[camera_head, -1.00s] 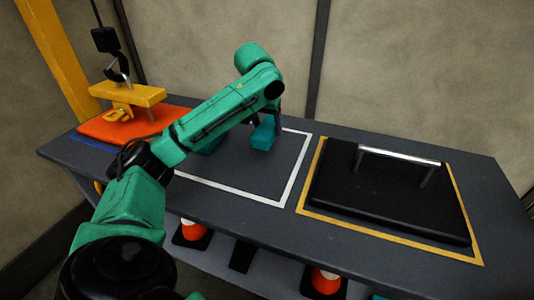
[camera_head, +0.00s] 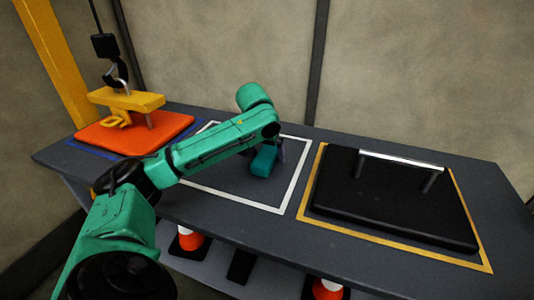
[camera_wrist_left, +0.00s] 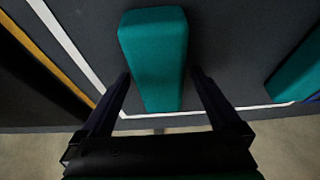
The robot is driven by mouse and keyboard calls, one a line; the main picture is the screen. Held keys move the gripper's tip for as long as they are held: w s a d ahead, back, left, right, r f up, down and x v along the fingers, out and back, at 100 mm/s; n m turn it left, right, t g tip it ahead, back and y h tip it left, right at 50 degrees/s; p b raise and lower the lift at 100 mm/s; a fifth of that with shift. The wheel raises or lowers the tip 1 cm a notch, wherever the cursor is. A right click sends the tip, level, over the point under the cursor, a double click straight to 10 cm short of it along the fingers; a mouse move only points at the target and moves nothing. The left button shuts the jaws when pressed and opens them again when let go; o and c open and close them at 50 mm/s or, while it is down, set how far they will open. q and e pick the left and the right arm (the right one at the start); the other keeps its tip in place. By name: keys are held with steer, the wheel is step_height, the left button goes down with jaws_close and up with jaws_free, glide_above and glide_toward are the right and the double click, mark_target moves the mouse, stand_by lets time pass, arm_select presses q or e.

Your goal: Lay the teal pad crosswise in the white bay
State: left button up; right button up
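The teal pad (camera_head: 264,160) is over the right part of the white-outlined bay (camera_head: 297,178), near the far edge; it also shows in the left wrist view (camera_wrist_left: 155,50). I cannot tell whether the pad touches the bay floor. A second teal pad (camera_wrist_left: 300,68) lies apart at the right of the left wrist view; my arm hides it in the head view. My right gripper is not in view.
A black plate with a silver handle (camera_head: 400,158) fills the yellow-outlined bay (camera_head: 420,255) at right. An orange plate (camera_head: 130,133) with a yellow beam (camera_head: 125,97) and a hook (camera_head: 118,72) above stands at left. Traffic cones (camera_head: 190,240) stand below the table.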

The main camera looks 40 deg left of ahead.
arm_select(q)
steer(key=p+v, duration=0.2)
steer(key=v, duration=1)
steer(key=shift+r, duration=0.2)
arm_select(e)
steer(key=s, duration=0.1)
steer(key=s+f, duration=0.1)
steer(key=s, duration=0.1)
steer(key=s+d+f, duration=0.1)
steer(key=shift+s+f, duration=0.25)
arm_select(q)
steer(key=shift+w, duration=0.1)
